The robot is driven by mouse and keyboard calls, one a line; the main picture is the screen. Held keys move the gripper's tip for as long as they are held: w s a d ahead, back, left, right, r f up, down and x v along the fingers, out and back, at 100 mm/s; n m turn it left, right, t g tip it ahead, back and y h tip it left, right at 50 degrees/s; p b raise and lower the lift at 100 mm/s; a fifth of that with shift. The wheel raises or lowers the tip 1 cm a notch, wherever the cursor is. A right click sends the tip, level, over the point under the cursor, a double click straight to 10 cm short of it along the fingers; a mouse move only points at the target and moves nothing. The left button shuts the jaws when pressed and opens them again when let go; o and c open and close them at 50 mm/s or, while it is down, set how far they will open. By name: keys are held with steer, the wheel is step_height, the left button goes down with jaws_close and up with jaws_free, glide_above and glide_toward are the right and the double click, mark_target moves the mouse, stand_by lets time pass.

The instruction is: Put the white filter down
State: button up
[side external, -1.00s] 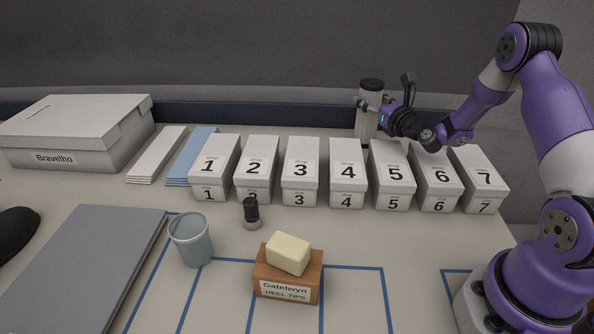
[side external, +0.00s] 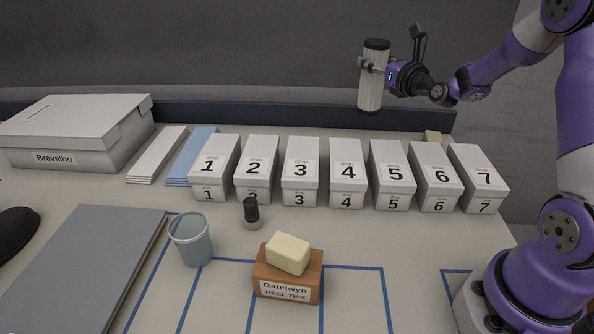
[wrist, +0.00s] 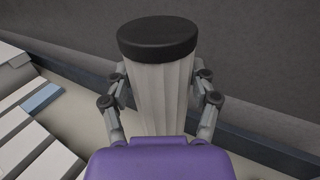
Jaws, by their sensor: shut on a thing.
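The white filter (side external: 370,92) is an upright ribbed white cylinder with a black cap, in the upper right of the side external view. My gripper (side external: 373,66) is shut on its upper part, with fingers on both sides. The filter hangs in the air behind the row of numbered boxes, above the back of the table. In the wrist view the filter (wrist: 160,90) stands between my fingers (wrist: 160,100), its black cap toward the top; its lower end is hidden by my gripper's body.
Numbered white boxes (side external: 346,172) stand in a row, 1 to 7. A dark ledge (side external: 300,115) runs along the back.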

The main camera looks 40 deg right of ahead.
steer(key=s+a+r+n+y, duration=0.2)
steer(key=s+a+y, duration=0.1)
steer(key=a, duration=0.4)
steer(key=s+a+r+n+y, duration=0.2)
steer(key=s+a+r+y, duration=0.1)
steer(key=a, duration=0.4)
steer(key=s+a+r+n+y, duration=0.2)
steer(key=s+a+r+y, duration=0.1)
steer(key=a, duration=0.4)
steer(key=shift+s+a+r+n+y, duration=0.35)
steer(key=shift+s+y, duration=0.35)
steer(key=shift+s, duration=0.35)
steer(key=shift+f, duration=0.1)
steer(key=a+f+n+g+y, duration=0.2)
steer(key=a+n+g+y, duration=0.25)
steer(key=a, duration=0.45)
steer(key=a+f+n+g+y, duration=0.3)
steer(key=a+y, duration=0.2)
steer(key=a, duration=0.4)
steer(key=s+a+f+n+g+y, duration=0.2)
steer(key=s+a+f+n+g, duration=0.15)
steer(key=a, duration=0.35)
steer(key=s+a+f+n+g+y, duration=0.1)
steer(key=s+a+f+n+g, duration=0.2)
steer(key=a, duration=0.4)
steer(key=shift+m+g, duration=0.3)
steer(key=shift+m, duration=0.05)
steer(key=shift+s+a+f, duration=0.15)
steer(key=shift+f, duration=2.45)
